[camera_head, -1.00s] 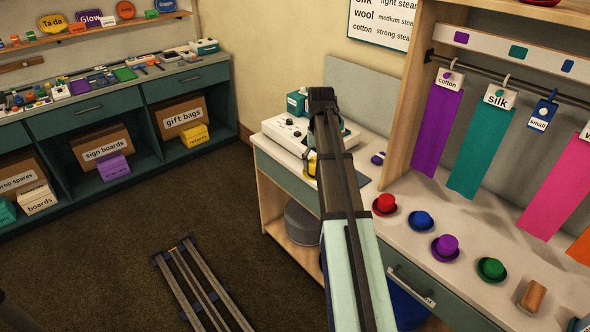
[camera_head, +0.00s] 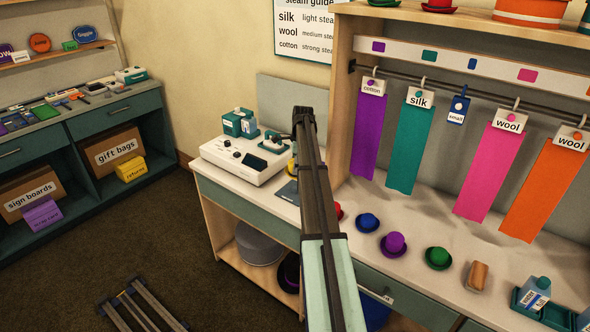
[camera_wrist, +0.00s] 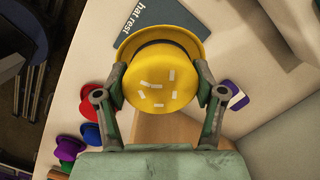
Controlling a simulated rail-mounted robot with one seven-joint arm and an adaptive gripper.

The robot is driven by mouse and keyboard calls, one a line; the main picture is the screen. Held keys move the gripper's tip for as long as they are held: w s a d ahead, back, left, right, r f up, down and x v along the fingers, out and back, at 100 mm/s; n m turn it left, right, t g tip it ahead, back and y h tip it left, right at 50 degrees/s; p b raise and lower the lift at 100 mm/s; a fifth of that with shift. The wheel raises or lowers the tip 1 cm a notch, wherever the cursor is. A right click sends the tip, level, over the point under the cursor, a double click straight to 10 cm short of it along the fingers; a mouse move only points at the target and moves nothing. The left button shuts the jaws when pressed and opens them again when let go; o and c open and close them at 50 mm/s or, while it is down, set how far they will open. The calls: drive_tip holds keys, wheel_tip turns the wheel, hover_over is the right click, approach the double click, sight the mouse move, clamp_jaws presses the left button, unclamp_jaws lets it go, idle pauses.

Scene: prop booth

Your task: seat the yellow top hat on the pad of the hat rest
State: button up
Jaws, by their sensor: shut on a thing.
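The yellow top hat (camera_wrist: 160,82) is held between the two fingers of my gripper (camera_wrist: 161,78) in the wrist view. Its crown faces the camera, with a dark band and several pale marks on it. In the head view only a sliver of the hat (camera_head: 291,166) shows beside my arm, which hides the gripper. A dark blue-grey panel lettered "hat rest" (camera_wrist: 157,11) lies just beyond the hat's brim. It shows partly on the counter in the head view (camera_head: 288,192). I cannot make out the pad, or whether the hat touches anything.
A white steamer-like machine (camera_head: 238,158) stands on the counter left of my arm. Blue (camera_head: 368,222), purple (camera_head: 393,244) and green (camera_head: 438,258) hats line the counter at right, near a brown block (camera_head: 478,276). Hanging fabric swatches (camera_head: 411,148) are behind them.

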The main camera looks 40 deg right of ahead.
drive_tip(key=shift+f+m, duration=0.1)
drive_tip(key=shift+m, duration=0.6)
drive_tip(key=b, duration=0.3)
hover_over(294, 187)
drive_tip(key=shift+s+d+f, duration=0.1)
drive_tip(key=shift+s+f, duration=0.05)
drive_tip(key=shift+f, duration=1.05)
drive_tip(key=shift+s+d+f, duration=0.1)
drive_tip(key=shift+s+f, duration=0.05)
drive_tip(key=shift+f, duration=1.85)
drive_tip(key=shift+a+f, duration=0.1)
drive_tip(key=shift+f, duration=0.1)
drive_tip(key=shift+f, duration=0.65)
drive_tip(key=shift+f, duration=0.6)
drive_tip(key=o, duration=1)
drive_tip(key=shift+c, duration=0.2)
